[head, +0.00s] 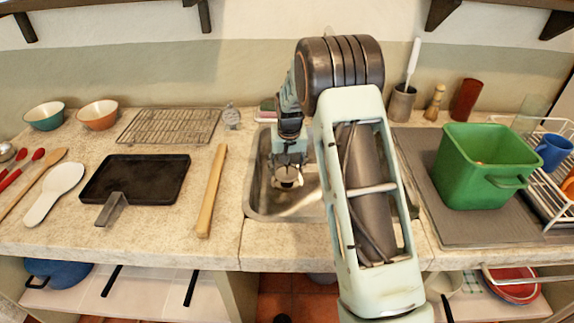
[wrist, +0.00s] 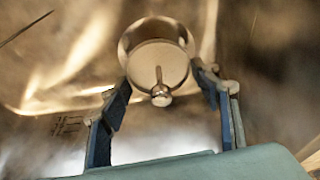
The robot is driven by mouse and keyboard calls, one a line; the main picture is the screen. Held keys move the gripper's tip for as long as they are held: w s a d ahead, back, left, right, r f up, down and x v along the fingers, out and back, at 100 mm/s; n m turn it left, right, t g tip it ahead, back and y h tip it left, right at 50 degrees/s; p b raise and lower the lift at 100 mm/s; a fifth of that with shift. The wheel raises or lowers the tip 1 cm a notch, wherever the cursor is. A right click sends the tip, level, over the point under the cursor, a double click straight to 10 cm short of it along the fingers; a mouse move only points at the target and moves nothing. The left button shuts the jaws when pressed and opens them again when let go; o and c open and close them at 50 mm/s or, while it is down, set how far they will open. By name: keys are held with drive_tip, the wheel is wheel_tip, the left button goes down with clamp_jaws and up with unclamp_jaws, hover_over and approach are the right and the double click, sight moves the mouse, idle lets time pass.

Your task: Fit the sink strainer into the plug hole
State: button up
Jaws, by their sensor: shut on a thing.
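My gripper (head: 287,168) is low inside the metal sink (head: 262,207), pointing down. It is shut on the sink strainer (wrist: 150,60), a round metal piece with a small knob, which also shows in the head view (head: 288,178). In the wrist view the two blue-grey fingers of my gripper (wrist: 164,84) stand on either side of the strainer. A round metal rim shows just beyond the strainer; I cannot tell whether it is the plug hole or part of the strainer. My arm hides much of the sink in the head view.
A green tub (head: 485,165) stands on a grey mat (head: 455,222) to the right, beside a white dish rack (head: 558,205). The sink walls surround my gripper.

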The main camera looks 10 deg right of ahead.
sight(287, 173)
drive_tip(key=shift+f+b, duration=0.35)
drive_tip(key=shift+f, duration=0.5)
drive_tip(key=shift+f+b, duration=0.15)
drive_tip(key=shift+b, duration=0.2)
idle(1.2)
drive_tip(key=shift+f, duration=0.35)
drive_tip(key=shift+f+b, duration=0.5)
drive_tip(key=shift+b, duration=0.05)
drive_tip(key=o, duration=1.3)
drive_tip(key=v, duration=1.2)
